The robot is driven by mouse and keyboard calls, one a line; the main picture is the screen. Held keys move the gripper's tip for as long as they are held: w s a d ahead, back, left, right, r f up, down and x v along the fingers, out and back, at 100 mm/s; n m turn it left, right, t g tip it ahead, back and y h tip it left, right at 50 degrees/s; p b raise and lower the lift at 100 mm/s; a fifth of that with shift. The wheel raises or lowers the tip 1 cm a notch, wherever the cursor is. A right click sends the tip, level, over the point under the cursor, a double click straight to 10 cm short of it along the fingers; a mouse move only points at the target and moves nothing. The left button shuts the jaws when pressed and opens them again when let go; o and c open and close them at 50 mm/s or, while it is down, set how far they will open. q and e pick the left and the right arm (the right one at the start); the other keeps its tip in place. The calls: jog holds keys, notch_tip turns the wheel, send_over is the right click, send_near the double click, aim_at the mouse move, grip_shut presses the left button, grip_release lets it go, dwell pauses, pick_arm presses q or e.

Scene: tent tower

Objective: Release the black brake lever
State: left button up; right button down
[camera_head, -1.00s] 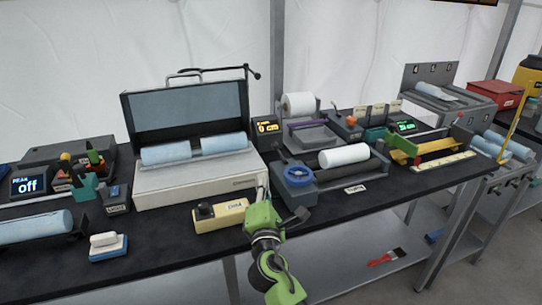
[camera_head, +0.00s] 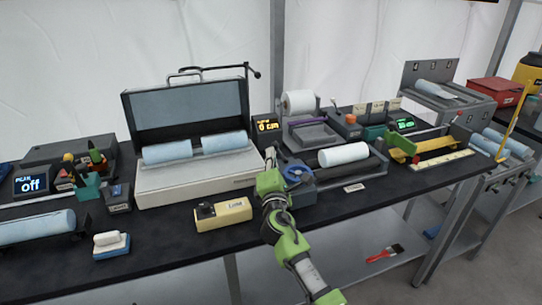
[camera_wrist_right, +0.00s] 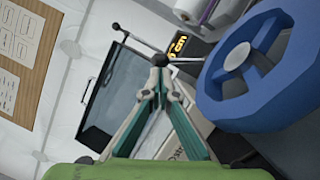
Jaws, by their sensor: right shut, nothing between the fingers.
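My right gripper (camera_head: 270,156) is raised over the bench, just left of the blue handwheel (camera_head: 298,174) of the roller unit. In the right wrist view its teal and grey fingers (camera_wrist_right: 160,66) meet at the tips, shut and empty. The blue handwheel (camera_wrist_right: 245,68) is large and close at the right there. I cannot say for certain which part is the black brake lever. A small black piece (camera_head: 206,211) sits on the cream block; a thin black rod with ball ends (camera_head: 250,70) stands above the open case. My left gripper is out of view.
The open case (camera_head: 190,185) with blue rolls stands left of my gripper. A white roll (camera_head: 343,154) lies on the roller unit. A white-topped eraser-like block (camera_head: 110,244) lies front left.

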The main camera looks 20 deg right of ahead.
jog(key=shift+r, duration=0.1)
jog(key=shift+d+r+m+p, duration=0.1)
jog(key=shift+d+m+p, duration=0.05)
jog(key=shift+m+p, duration=0.25)
